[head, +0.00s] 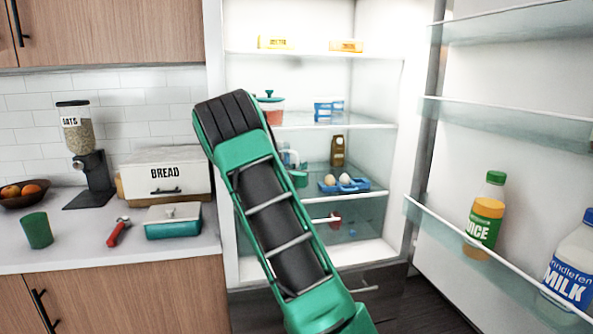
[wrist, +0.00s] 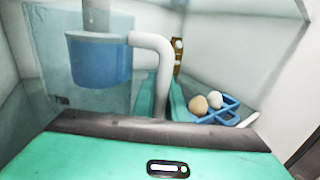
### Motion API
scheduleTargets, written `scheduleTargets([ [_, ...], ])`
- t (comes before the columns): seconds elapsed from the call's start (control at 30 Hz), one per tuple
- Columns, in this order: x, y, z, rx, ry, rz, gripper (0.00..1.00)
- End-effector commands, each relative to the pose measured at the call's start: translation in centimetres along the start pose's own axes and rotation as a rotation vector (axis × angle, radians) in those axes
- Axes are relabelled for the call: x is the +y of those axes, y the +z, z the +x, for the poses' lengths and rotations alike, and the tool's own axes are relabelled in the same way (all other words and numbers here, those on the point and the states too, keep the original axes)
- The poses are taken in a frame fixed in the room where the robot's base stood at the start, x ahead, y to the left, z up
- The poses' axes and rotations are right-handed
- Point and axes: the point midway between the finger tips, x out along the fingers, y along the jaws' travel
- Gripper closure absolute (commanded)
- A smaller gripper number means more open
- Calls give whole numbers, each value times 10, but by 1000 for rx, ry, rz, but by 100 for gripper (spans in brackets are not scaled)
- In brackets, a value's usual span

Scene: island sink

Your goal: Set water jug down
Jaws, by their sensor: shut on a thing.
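The water jug (wrist: 97,62) fills the left of the wrist view. It has a clear body with a blue insert and a white handle. My gripper (wrist: 162,98) is shut on the handle. The jug looks upright inside the fridge. Whether its base touches the shelf is hidden behind my wrist. In the head view my arm covers most of the jug. Only a bit of it (head: 288,158) and my green gripper (head: 298,178) show at the middle shelf.
A blue egg tray (head: 343,186) with eggs sits right of the jug, and a brown bottle (head: 338,151) stands behind. A red pot (head: 270,108) is on the shelf above. The open door (head: 470,150) at the right holds a juice bottle (head: 486,218) and a milk bottle (head: 572,262).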

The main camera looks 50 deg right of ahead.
Motion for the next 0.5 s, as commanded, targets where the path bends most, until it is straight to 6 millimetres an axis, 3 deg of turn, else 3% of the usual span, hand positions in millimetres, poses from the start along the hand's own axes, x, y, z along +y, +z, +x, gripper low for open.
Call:
scheduleTargets([
  [0.23,0,1,0,-2,-1,1,100],
  [0.27,0,-1,0,0,0,0,86],
  [0.33,0,-1,0,0,0,0,69],
  [0.5,0,0,0,0,0,1,69],
])
